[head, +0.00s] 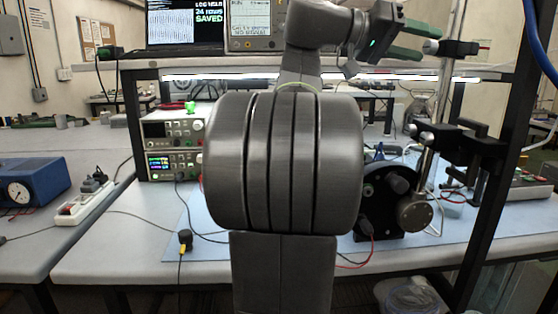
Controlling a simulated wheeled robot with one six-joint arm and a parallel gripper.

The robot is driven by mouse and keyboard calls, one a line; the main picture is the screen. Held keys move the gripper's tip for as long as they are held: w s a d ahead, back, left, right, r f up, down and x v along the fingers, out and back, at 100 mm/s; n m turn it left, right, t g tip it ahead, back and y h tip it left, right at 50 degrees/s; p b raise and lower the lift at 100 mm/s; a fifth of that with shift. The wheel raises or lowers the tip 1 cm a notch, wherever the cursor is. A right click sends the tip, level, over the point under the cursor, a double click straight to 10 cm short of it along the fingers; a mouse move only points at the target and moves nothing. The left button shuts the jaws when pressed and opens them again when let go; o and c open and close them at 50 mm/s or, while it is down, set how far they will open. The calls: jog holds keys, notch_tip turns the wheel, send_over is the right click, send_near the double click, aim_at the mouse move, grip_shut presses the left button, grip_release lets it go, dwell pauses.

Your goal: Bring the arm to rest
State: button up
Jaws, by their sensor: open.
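My arm rises up the middle of the head view, and its large dark joint hides much of the bench behind it. My gripper (429,45) is at the upper right, raised above the bench, its two green fingers pointing right. The tips are close in the picture to a dark clamp (457,48) on the stand behind; I cannot tell the distance in depth.
A metal stand (432,130) with clamps is at the right, beside a black round-faced device (385,205) on a blue mat (190,222). Stacked instruments (172,150) stand left of my arm. A laptop (185,22) reading "SAVED" and an instrument (250,25) sit on the upper shelf.

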jog(key=n+p, duration=0.3)
jog(key=n, duration=0.3)
jog(key=n+h+p, duration=0.1)
jog(key=n+p, duration=0.1)
jog(key=n, duration=0.3)
jog(key=shift+f+g, duration=0.15)
jog(key=shift+g, duration=0.15)
jog(key=shift+w+n, duration=0.1)
jog(key=shift+n, duration=0.2)
